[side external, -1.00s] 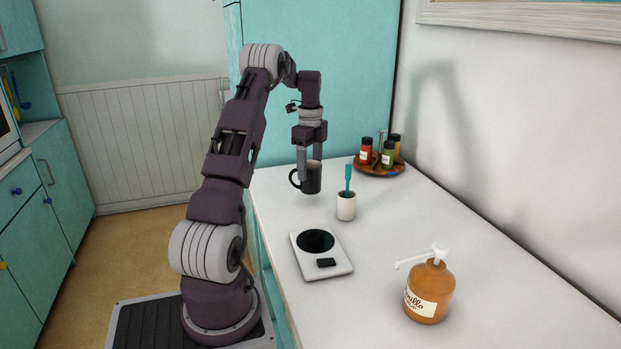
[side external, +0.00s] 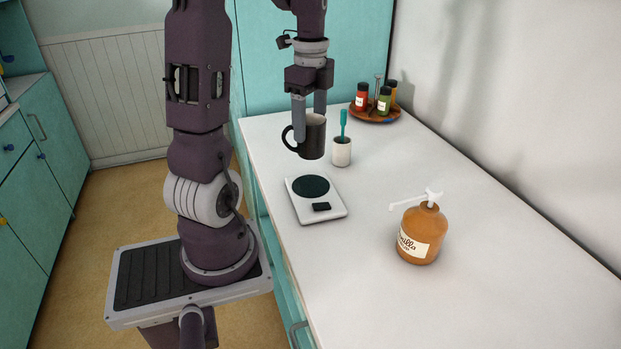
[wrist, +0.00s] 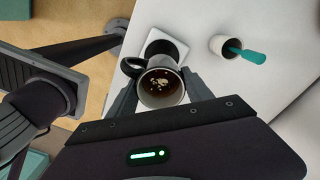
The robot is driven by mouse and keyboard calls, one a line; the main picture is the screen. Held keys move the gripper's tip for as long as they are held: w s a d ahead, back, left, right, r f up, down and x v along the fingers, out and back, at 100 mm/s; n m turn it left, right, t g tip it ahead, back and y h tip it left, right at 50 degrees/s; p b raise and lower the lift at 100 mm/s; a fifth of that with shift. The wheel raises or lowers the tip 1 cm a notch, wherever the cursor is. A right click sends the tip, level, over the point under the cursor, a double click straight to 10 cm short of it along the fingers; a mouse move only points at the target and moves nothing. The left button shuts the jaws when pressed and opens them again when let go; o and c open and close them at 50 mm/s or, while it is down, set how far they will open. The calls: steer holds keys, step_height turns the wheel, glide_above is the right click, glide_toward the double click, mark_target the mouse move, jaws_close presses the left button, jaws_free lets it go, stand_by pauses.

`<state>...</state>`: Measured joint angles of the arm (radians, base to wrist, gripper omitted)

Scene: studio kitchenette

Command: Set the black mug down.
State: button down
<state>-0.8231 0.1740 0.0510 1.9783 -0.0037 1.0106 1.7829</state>
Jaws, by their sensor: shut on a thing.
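The black mug (side external: 313,140) is upright in the side view, with its handle pointing left. My gripper (side external: 309,122) is shut on it, one finger on each side of its wall. The mug appears held above the counter, behind the scale; the exact gap below it is hard to judge. In the wrist view the mug (wrist: 160,88) sits between the fingers of my gripper (wrist: 165,98), with dark liquid and pale flecks inside. Its underside is hidden there.
A white scale (side external: 327,213) with a round black plate stands on the white counter (side external: 480,290). A white cup (side external: 341,152) with a teal utensil is close right of the mug. An orange vanilla pump bottle (side external: 421,236) stands at right. A wooden tray (side external: 376,119) with spice jars is behind.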

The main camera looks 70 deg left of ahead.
step_height(320, 180, down, 9)
steer(key=shift+r, duration=0.1)
stand_by(0.3)
steer(key=shift+c, duration=2.2)
jaws_free()
